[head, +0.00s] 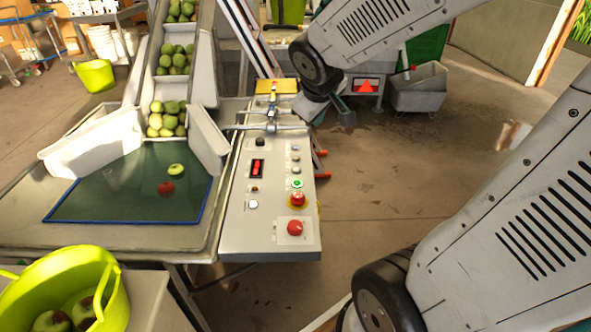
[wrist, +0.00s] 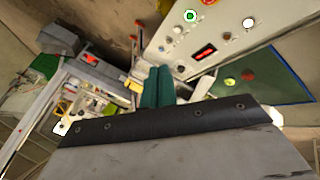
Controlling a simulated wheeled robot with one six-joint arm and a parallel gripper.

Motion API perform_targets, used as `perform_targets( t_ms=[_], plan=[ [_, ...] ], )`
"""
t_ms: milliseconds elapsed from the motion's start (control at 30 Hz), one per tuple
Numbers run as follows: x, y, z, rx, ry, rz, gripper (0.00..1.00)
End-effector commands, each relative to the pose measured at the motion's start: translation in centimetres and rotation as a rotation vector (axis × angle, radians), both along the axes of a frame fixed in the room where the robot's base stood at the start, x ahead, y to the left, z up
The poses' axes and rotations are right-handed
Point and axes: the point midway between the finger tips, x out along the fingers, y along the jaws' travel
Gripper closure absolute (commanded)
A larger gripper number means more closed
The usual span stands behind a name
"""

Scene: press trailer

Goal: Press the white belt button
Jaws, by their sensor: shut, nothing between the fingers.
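A round white button (head: 252,205) sits on the left side of the grey control panel (head: 270,228), below the red display; it also shows in the wrist view (wrist: 248,22) near the top. Its label is too small to read. My gripper (head: 346,117) is shut and empty, with dark teal fingers, beyond the panel's far right side and apart from the button. In the wrist view the fingers of my gripper (wrist: 157,76) are together, and the white button lies up and to their right.
The panel also carries a green button (head: 297,183), red mushroom buttons (head: 295,228), a red display (head: 256,168) and several small buttons. A chute of green apples (head: 172,69) is left. Open floor (head: 400,180) lies right.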

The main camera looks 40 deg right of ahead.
Motion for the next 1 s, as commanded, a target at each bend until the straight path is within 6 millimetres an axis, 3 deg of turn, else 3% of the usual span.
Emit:
perform_targets(
  t_ms=[100, 200, 333, 500, 600, 1000],
  plan=[
    [5.7, -3.7, -2.9, -0.084, -0.052, 0.145, 1.00],
    [9.7, -5.6, -5.8, -0.117, -0.097, 0.298, 1.00],
    [13.0, -6.7, -10.0, -0.103, -0.149, 0.488, 1.00],
    [14.6, -6.6, -14.2, -0.043, -0.200, 0.665, 1.00],
    [14.8, -6.4, -15.5, -0.017, -0.219, 0.719, 1.00],
    [14.9, -6.1, -15.9, -0.004, -0.229, 0.745, 1.00]
  ],
)
